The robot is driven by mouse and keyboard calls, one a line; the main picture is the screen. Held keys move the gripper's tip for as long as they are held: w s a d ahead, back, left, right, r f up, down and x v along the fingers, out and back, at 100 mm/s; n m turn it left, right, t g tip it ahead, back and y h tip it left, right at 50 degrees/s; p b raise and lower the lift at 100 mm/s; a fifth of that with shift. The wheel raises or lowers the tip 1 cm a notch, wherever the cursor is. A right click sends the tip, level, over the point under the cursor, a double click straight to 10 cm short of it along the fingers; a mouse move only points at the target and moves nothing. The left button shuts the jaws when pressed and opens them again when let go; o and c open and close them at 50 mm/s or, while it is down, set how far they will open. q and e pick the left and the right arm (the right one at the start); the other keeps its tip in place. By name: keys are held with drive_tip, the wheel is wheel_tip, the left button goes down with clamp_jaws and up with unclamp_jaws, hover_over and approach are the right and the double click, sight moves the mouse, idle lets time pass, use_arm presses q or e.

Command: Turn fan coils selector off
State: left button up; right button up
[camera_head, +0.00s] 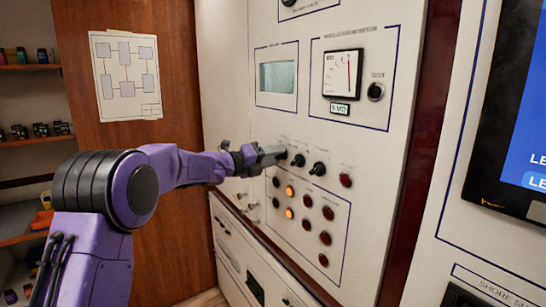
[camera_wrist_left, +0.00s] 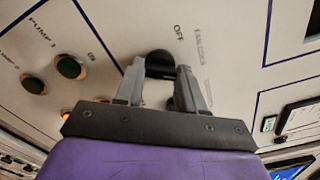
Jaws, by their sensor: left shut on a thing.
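My left gripper (camera_head: 275,153) reaches in from the left to the leftmost of the row of black selector knobs on the white panel (camera_head: 365,205). In the left wrist view its two grey fingers (camera_wrist_left: 160,80) are closed on the sides of a black selector knob (camera_wrist_left: 160,58). The word OFF is printed beside this knob; the smaller label next to it is too blurred to read, so I cannot confirm it is the fan coils selector. The fingers hide part of the knob. My right gripper is not in view.
Two more black knobs (camera_head: 298,160) and (camera_head: 318,168) sit just right of the gripper. Below are several lamps, two lit orange (camera_head: 290,191). A dial meter (camera_head: 343,73) and small screen (camera_head: 278,77) are above. A wide blue display (camera_head: 512,125) is at right.

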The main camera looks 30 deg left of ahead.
use_arm(q)
drive_tip(key=shift+n+p, duration=3.75)
drive_tip(key=shift+n, duration=3.85)
drive_tip(key=o, duration=1)
drive_tip(key=shift+o, duration=0.2)
drive_tip(key=b+v, duration=0.5)
drive_tip(key=v, duration=0.5)
drive_tip(key=shift+s, duration=0.25)
